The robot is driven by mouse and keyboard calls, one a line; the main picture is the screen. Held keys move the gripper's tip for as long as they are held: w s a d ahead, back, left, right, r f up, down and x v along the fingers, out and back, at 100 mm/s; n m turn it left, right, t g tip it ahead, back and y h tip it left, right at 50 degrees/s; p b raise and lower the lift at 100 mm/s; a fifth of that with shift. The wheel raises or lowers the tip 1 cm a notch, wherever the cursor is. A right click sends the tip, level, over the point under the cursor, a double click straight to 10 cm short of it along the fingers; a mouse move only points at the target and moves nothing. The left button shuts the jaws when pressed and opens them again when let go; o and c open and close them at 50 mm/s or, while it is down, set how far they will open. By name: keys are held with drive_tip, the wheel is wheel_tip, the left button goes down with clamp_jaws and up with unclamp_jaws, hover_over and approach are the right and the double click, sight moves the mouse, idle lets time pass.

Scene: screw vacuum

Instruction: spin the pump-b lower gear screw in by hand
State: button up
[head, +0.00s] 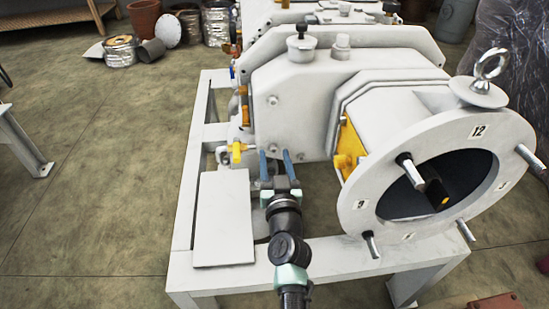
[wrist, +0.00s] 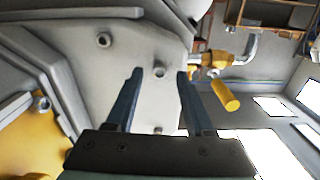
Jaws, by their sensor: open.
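The grey pump (head: 300,100) stands on a white frame, its flat side plate facing my arm. Small round screw heads sit on the plate; one (head: 273,100) is high up and a lower one (head: 273,148) is just above my fingertips. My gripper (head: 274,154) is open and empty, with blue fingers pointing at the plate's lower part. In the wrist view a screw head (wrist: 160,72) shows in the gap between the fingertips (wrist: 159,73). Another screw head (wrist: 104,40) is up and left, outside the fingers. I cannot tell whether the fingers touch the plate.
A yellow-handled valve (head: 238,149) juts out left of my fingers; its yellow handle (wrist: 225,95) is close to the right finger in the wrist view. A round flange (head: 360,215) with studs stands to the right. A bare white plate (head: 224,220) lies on the frame (head: 185,190).

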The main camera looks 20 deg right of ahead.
drive_tip(key=shift+w+d, duration=0.15)
drive_tip(key=shift+w, duration=0.35)
clamp_jaws()
